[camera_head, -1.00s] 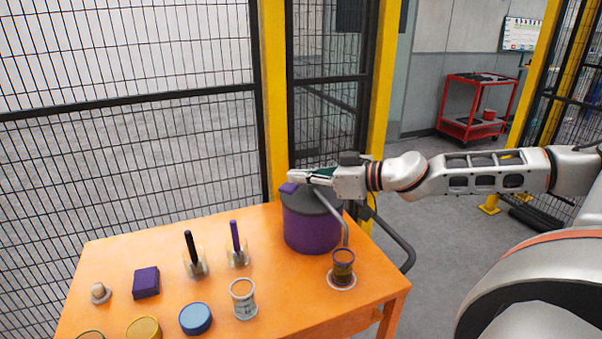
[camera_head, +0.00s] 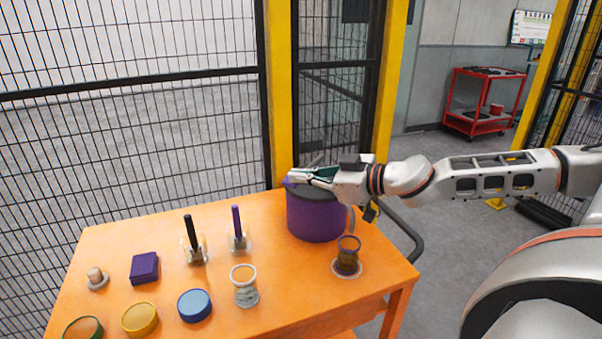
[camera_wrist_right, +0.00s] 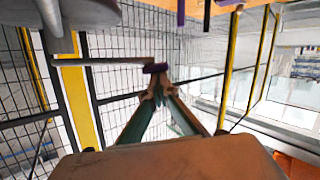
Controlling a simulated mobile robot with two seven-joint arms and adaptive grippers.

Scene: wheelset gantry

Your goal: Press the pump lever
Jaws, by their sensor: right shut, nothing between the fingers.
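The pump pot (camera_head: 316,217) is a purple cylinder with a dark grey lid, standing at the back right of the orange table. Its lever ends in a small purple pad (camera_head: 289,183), which also shows at the fingertips in the right wrist view (camera_wrist_right: 155,68), on a grey bar coming from the left. My right gripper (camera_head: 296,176) is shut and empty, lying over the lid with its fingertips at the pad. Whether they touch it I cannot tell. The gripper hides much of the lever and spout. A cup with dark contents (camera_head: 347,256) stands on a saucer under the spout. My left gripper is not in view.
The orange table (camera_head: 285,300) also bears a glass (camera_head: 244,286), two upright dark-handled tools (camera_head: 238,232), a purple box (camera_head: 144,267) and several coloured round tins (camera_head: 194,305). Mesh fence and a yellow post (camera_head: 279,90) stand close behind. A red cart (camera_head: 483,100) is far off.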

